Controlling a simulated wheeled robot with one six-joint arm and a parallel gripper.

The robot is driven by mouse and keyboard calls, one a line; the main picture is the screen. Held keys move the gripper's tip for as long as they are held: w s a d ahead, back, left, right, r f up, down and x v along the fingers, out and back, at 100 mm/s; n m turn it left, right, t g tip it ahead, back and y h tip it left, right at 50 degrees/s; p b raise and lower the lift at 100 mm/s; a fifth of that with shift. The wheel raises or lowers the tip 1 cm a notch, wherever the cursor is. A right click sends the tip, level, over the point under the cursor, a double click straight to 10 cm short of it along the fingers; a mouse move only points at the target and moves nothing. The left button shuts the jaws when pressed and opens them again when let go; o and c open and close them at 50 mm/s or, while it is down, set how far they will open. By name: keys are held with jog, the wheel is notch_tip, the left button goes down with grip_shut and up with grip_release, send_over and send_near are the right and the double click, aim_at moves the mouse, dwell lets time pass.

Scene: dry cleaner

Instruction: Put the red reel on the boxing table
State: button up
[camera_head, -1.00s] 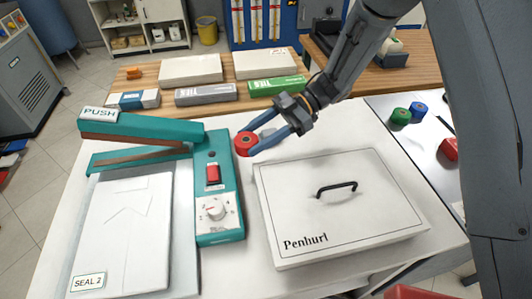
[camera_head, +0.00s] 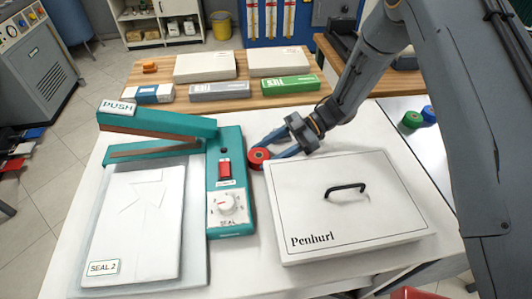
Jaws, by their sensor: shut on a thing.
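The red reel (camera_head: 258,160) is between the finger ends of my gripper (camera_head: 263,151), whose blue-grey fingers are shut on it. In the picture the reel lies between the teal sealer (camera_head: 226,180) and the back left corner of the white lidded box (camera_head: 347,205) marked "Penhurl". Whether the reel touches the white table (camera_head: 251,272) below is not clear. A wooden table (camera_head: 231,105) with several boxes stands behind the white one. No label shows which of them is the boxing table.
The sealer's raised "PUSH" arm (camera_head: 157,121) sticks up on the left. Flat white and printed boxes, including a green one (camera_head: 284,84), cover much of the wooden table. A green reel (camera_head: 411,120) and a blue reel (camera_head: 429,113) stand on a surface at right.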

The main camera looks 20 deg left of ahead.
jog(key=o, duration=0.9)
jog(key=shift+f, duration=0.1)
jog(key=shift+r, duration=0.2)
jog(key=b+v, duration=0.3)
jog(key=v, duration=0.8)
jog(key=shift+w+d+f+b, duration=0.1)
jog(key=shift+w+b, duration=0.05)
jog(key=shift+b, duration=0.25)
jog(key=shift+w+d+r, duration=0.2)
jog(key=shift+d, duration=0.05)
